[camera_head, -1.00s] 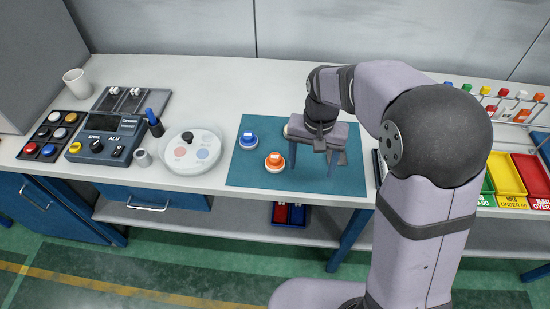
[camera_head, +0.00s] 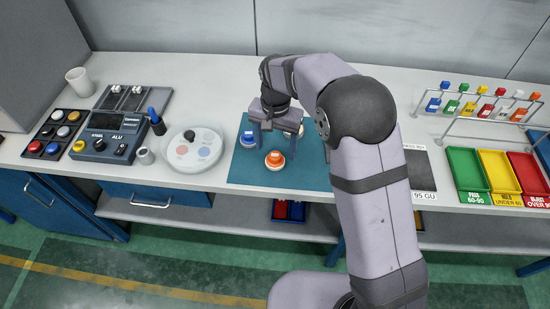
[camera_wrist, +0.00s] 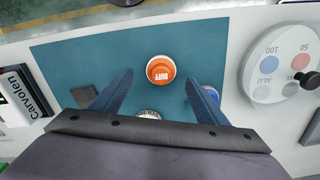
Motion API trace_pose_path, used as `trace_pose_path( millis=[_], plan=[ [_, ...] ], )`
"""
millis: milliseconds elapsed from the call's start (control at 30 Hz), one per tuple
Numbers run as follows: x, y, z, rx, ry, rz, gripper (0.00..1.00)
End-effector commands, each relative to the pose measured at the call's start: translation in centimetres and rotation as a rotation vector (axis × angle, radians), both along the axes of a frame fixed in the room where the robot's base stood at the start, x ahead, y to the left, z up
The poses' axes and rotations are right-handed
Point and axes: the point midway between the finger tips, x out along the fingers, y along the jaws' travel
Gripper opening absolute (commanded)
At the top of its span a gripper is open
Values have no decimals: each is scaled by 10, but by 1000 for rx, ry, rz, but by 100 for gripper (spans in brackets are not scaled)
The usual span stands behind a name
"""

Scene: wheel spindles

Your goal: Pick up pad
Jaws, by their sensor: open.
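An orange pad marked BUFF (camera_head: 275,160) sits on the teal mat (camera_head: 245,175), also in view in the wrist view (camera_wrist: 160,69). A blue pad (camera_head: 247,141) lies to its left and is partly behind a finger in the wrist view (camera_wrist: 210,94). A pale pad (camera_wrist: 148,114) shows between the fingers at the palm's edge, mostly hidden. My gripper (camera_head: 275,148) is open and empty, pointing down over the mat just behind the orange pad. In the wrist view, the orange pad appears between and beyond the fingertips (camera_wrist: 160,76).
A round white tray (camera_head: 210,160) and a control box (camera_head: 105,145) stand left of the mat. Green, yellow and red bins (camera_head: 468,170) and a rack of small coloured samples (camera_head: 482,100) are at the right. A dark square (camera_wrist: 84,96) lies on the mat.

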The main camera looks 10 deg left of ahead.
Motion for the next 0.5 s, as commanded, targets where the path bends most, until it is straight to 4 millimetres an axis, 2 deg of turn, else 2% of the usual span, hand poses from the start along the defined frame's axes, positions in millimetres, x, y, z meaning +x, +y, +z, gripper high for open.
trace_pose_path(
  millis=[167,500],
  plan=[
    [0,0,-7,-2,4,0,68],
    [1,2,-45,-1,2,1,68]
  ],
)
